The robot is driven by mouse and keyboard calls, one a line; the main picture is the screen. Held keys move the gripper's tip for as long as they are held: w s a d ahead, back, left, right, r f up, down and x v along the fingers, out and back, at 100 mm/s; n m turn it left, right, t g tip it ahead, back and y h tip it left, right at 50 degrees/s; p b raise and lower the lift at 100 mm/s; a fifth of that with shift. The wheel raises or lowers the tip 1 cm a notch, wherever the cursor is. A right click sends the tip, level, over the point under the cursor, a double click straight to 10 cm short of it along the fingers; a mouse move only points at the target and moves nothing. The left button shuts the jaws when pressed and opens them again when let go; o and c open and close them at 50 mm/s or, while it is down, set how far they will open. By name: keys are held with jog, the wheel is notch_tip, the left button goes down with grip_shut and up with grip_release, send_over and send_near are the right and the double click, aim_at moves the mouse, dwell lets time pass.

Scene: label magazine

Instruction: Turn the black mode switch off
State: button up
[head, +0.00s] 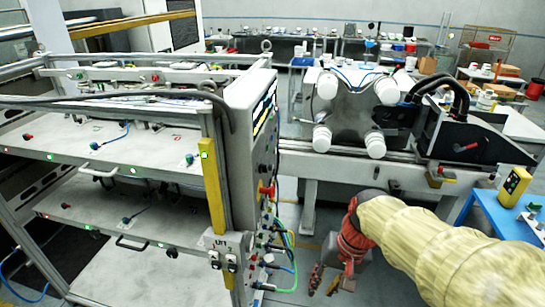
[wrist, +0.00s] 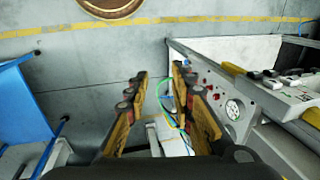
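The label magazine (head: 243,110) is a metal rack at the left of the head view. Its narrow side panel (head: 262,160) carries several small knobs, a red handle (head: 267,190) and hose fittings, seen edge-on. The side panel also shows in the wrist view (wrist: 215,85), with a round white dial (wrist: 234,109). Small black parts (wrist: 255,75) sit on a pale ledge at the right there. I cannot tell which part is the black mode switch. My gripper (head: 325,281) is low, to the right of the panel and apart from it. In the wrist view its fingers (wrist: 159,75) are spread and empty.
Green and blue hoses (head: 290,250) hang from the panel's lower part, near my gripper. A machine with white rollers (head: 348,115) stands behind. A blue table (head: 500,222) stands at the right. Grey floor (wrist: 95,85) with yellow lines lies open beyond the fingers.

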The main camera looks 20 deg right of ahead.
jog(key=w+r+m+y+p, duration=0.1)
jog(key=w+m+y+p, duration=0.2)
jog(key=w+m+y, duration=0.25)
jog(key=m+t+y+p, duration=0.2)
jog(key=m+t+y, duration=0.6)
send_near(263, 168)
jog(key=b+x, duration=0.1)
jog(key=x, duration=0.6)
jog(key=shift+w+r, duration=0.15)
jog(key=shift+w, duration=0.1)
jog(key=shift+c, duration=0.7)
jog(key=c, duration=0.4)
grip_shut()
